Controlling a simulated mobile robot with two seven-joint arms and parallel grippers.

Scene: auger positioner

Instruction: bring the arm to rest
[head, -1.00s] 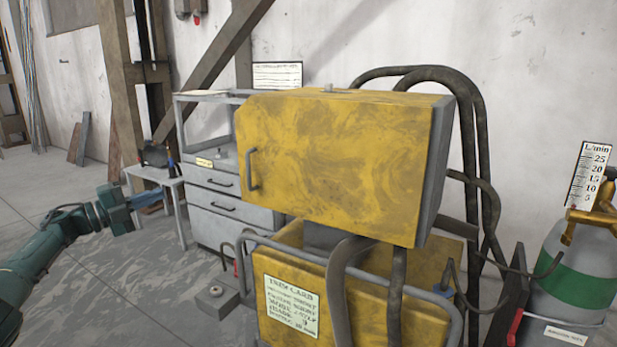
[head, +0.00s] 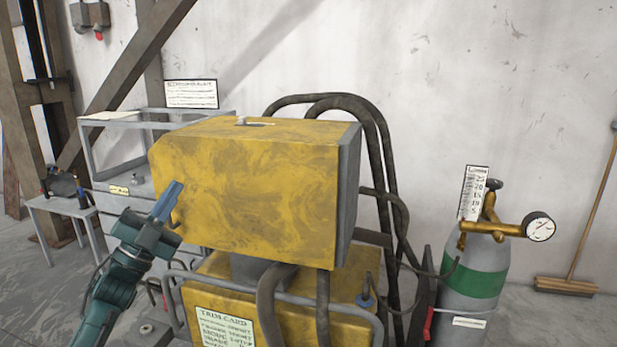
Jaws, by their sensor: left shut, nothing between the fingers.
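My left arm reaches up from the lower left in the head view. Its gripper (head: 170,198) is shut, with its blue fingers pointing up and to the right. The fingers appear in front of the left end of the yellow box (head: 255,185), over the place of its handle. I cannot tell whether they touch it. No object shows in the fingers. My right gripper is not in view.
The yellow box stands on a yellow base with a trim card (head: 222,328) and a grey rail. Dark hoses (head: 372,130) loop behind it. A gas cylinder (head: 475,285) with a gauge (head: 539,227) stands at right. A small table (head: 62,205) and a broom (head: 567,285) stand farther out.

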